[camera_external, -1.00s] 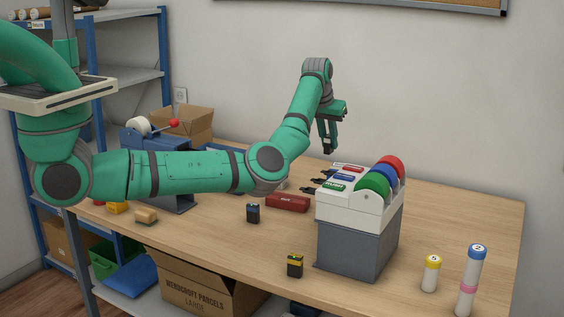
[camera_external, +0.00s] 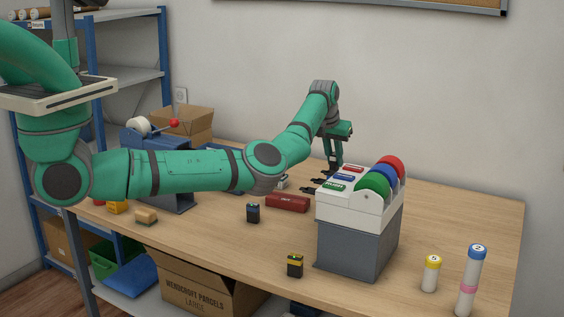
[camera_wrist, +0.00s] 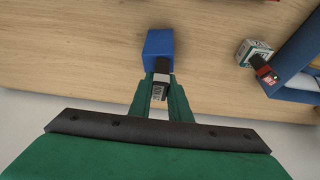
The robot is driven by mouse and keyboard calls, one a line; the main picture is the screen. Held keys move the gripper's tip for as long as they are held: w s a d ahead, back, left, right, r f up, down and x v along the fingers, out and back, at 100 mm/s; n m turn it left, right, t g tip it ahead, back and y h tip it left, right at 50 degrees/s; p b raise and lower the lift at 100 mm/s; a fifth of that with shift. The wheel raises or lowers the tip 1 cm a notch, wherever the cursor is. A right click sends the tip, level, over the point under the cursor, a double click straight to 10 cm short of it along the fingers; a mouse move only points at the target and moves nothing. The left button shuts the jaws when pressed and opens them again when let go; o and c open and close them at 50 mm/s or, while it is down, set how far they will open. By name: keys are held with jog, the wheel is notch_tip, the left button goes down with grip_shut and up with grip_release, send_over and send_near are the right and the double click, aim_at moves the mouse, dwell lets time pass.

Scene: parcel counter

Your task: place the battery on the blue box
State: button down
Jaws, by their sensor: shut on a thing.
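In the wrist view my gripper (camera_wrist: 160,78) is shut on a dark battery with a pale label (camera_wrist: 158,91). The blue box (camera_wrist: 159,44) lies on the wooden table just beyond the fingertips, and the battery's dark end overlaps its near edge in the picture. I cannot tell whether they touch. In the external view my gripper (camera_external: 334,167) points down behind the tape dispenser; the held battery and the blue box are not clearly visible there.
The grey and white tape dispenser (camera_external: 361,235) stands in front of my gripper. A red box (camera_external: 288,202), two small dark blocks (camera_external: 253,213) (camera_external: 295,265) and two capped tubes (camera_external: 431,273) (camera_external: 470,281) stand on the table (camera_external: 470,215). The table's right side is mostly clear.

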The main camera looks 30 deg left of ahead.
jog(key=c, duration=1.6)
grip_release()
jog(key=shift+f, duration=0.15)
jog(key=shift+c, duration=0.2)
jog(key=v, duration=1.2)
